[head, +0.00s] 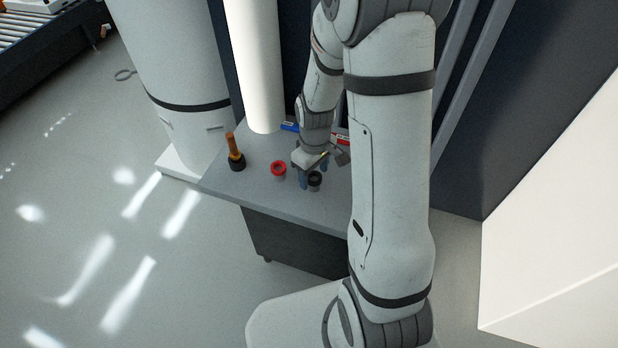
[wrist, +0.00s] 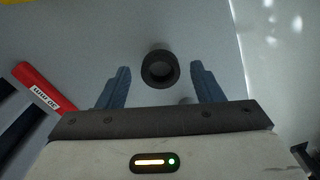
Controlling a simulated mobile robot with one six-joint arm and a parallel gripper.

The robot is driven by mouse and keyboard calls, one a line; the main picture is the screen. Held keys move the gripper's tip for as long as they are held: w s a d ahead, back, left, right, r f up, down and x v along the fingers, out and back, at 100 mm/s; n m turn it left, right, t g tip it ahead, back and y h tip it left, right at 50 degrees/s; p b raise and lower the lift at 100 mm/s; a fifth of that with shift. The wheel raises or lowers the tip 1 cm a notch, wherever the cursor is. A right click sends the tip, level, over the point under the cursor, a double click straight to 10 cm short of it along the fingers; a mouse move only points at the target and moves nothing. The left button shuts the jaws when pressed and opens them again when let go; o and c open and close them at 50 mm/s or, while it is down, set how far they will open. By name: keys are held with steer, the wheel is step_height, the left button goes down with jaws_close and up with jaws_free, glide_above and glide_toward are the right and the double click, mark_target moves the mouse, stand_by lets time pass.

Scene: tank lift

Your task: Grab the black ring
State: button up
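The black ring (head: 315,183) stands on the grey table, just beside my gripper's fingers. In the wrist view the black ring (wrist: 160,84) shows its round opening, centred between the two blue fingertips. My gripper (head: 313,172) is low over the table and open. In the wrist view my gripper (wrist: 160,70) has its fingers apart on either side of the ring, with a gap on both sides. I cannot tell whether the fingertips are level with the ring or still above it.
A red ring (head: 279,169) stands left of my gripper. An orange-handled piece with a black base (head: 237,163) stands farther left on the table (head: 233,186). A blue item (head: 290,127) and a red item (wrist: 43,88) lie behind. A white column (head: 254,70) rises at the back.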

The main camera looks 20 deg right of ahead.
steer(key=c, duration=1)
